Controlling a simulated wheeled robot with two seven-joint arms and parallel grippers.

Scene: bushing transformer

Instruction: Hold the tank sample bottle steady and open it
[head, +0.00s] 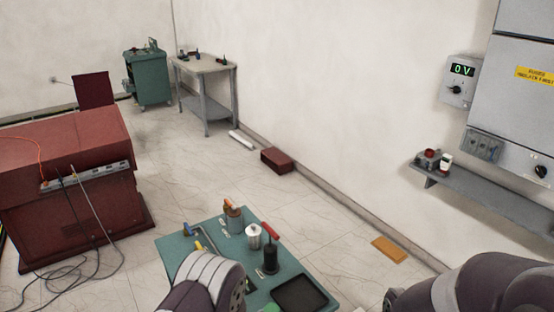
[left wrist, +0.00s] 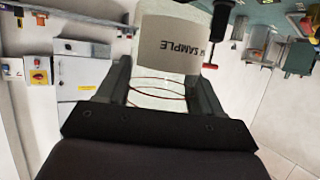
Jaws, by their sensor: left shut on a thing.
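The sample bottle (left wrist: 168,45) shows in the left wrist view as a clear body with a pale label reading "SAMPLE", upside down in that picture. Thin red rings mark the clear part below the label. My left gripper (left wrist: 160,88) is shut on the bottle, with one dark finger on each side of it. The bottle's cap is not visible. In the head view my left forearm comes in at the bottom and hides the left gripper and bottle. My right arm shows at the lower right, but its gripper is out of view.
A wall shelf (head: 490,195) is at right, a red cabinet (head: 70,200) at left.

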